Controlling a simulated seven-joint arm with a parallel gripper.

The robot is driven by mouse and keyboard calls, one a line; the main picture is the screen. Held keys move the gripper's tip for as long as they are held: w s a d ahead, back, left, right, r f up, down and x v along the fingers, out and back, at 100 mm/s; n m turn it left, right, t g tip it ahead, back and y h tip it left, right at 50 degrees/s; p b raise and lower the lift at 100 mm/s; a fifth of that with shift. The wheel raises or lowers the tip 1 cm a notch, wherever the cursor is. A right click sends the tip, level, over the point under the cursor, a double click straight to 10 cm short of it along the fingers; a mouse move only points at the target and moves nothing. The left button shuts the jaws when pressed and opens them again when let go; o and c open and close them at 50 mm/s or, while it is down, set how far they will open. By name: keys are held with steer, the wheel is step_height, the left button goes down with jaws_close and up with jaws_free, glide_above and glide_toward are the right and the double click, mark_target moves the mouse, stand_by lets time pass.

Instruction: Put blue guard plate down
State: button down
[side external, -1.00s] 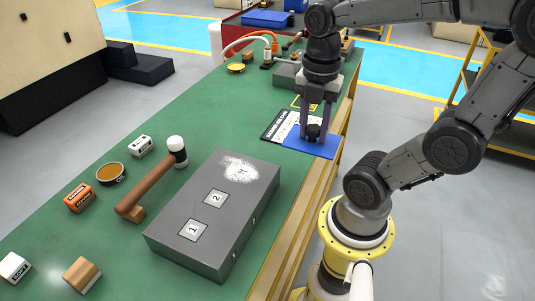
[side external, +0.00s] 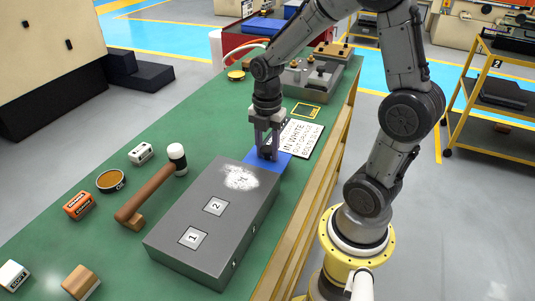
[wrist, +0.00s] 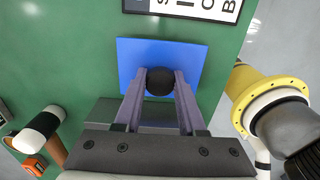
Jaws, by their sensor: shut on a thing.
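The blue guard plate (side external: 281,160) is a flat square sheet with a round black knob (wrist: 160,82) in its middle. My gripper (side external: 267,152) points down and is shut on the knob; in the wrist view its two fingers (wrist: 160,80) press the knob from both sides. The plate is at the far end of the grey block (side external: 200,235), which hides part of it in the side view. I cannot tell whether the plate touches the bench or hangs just above it.
The printed sign (side external: 303,138) lies just beyond the plate. A hammer (side external: 150,190), an orange box (side external: 79,205) and a round tin (side external: 111,181) lie left of the block. A grey fixture (side external: 312,75) stands farther back. Green bench (side external: 195,125) is clear left of the plate.

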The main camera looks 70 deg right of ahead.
mark_target(268, 148)
steer(key=shift+f, duration=0.95)
steer(key=c, duration=0.5)
jaws_free()
steer(key=shift+f, duration=0.15)
step_height(268, 148, up, 12)
steer(key=shift+s+r, duration=0.1)
steer(key=shift+r, duration=0.1)
steer(key=s+a+r+m+t, duration=0.3)
steer(key=s+a+m, duration=0.6)
steer(key=m, duration=0.9)
steer(key=shift+s+a+t, duration=0.25)
steer(key=shift+s+t, duration=0.25)
steer(key=shift+t, duration=0.8)
